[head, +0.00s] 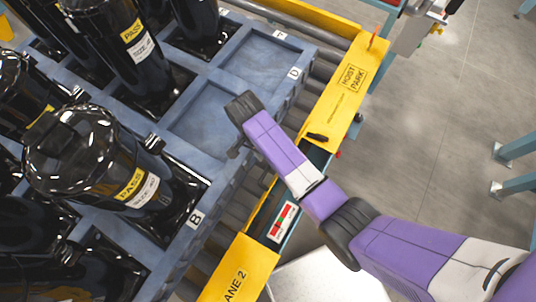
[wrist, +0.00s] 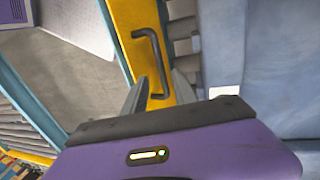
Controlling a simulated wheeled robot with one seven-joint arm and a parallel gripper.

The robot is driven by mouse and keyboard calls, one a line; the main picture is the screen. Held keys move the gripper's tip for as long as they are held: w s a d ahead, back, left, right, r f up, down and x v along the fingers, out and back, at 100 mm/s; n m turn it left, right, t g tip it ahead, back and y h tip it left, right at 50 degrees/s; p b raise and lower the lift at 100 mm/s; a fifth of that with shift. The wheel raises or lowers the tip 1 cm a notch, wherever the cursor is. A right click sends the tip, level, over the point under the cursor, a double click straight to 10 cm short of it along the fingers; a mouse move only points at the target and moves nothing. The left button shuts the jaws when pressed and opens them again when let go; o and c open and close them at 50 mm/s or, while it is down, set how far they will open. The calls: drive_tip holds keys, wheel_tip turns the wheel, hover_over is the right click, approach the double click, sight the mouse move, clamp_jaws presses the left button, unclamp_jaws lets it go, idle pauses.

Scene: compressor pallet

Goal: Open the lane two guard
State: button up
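The lane two guard is a yellow panel marked "LANE 2" (head: 236,272), at the bottom of the head view beside the rollers. In the wrist view a yellow panel (wrist: 122,28) carries a dark bar handle (wrist: 149,58). My gripper (wrist: 160,94) is open, its two grey fingers apart on either side of the handle's lower end in the picture. I cannot tell whether the handle lies between them in depth or is touched. In the head view my arm hides part of the yellow edge, and the fingers are barely visible.
A blue pallet (head: 275,58) with several black compressors (head: 95,150) stands on the rollers at left. A yellow "HOIST PARK" panel (head: 345,85) lies farther along the edge. A red-green label (head: 282,222) sits in the gap between panels.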

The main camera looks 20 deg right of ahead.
drive_tip(key=shift+v, duration=1)
drive_tip(key=shift+d+f, duration=0.1)
drive_tip(key=shift+d, duration=0.1)
drive_tip(key=c, duration=0.5)
drive_tip(key=shift+m+y, duration=0.4)
drive_tip(key=shift+m, duration=0.4)
drive_tip(key=d, duration=0.1)
drive_tip(key=s+d+f, duration=0.1)
drive_tip(key=d, duration=0.1)
drive_tip(key=s+d, duration=0.1)
drive_tip(key=shift+s+d+f, duration=0.1)
drive_tip(key=shift+d+f, duration=0.2)
drive_tip(key=shift+d, duration=0.05)
clamp_jaws()
drive_tip(key=w+d+r+n+t+y, duration=0.4)
drive_tip(key=d+r+n+t, duration=0.4)
drive_tip(key=n, duration=1.1)
drive_tip(key=shift+n+g, duration=0.3)
drive_tip(key=shift+g, duration=0.3)
drive_tip(key=f, duration=0.3)
drive_tip(key=w+f, duration=0.1)
drive_tip(key=f, duration=0.2)
drive_tip(key=f+p, duration=0.1)
drive_tip(key=f, duration=0.2)
drive_tip(key=shift+w+a+f, duration=0.2)
drive_tip(key=shift+w+f, duration=0.05)
drive_tip(key=shift+w, duration=0.1)
drive_tip(key=shift+s+d+f, duration=0.25)
drive_tip(key=shift+s+d, duration=0.1)
drive_tip(key=shift+s, duration=0.1)
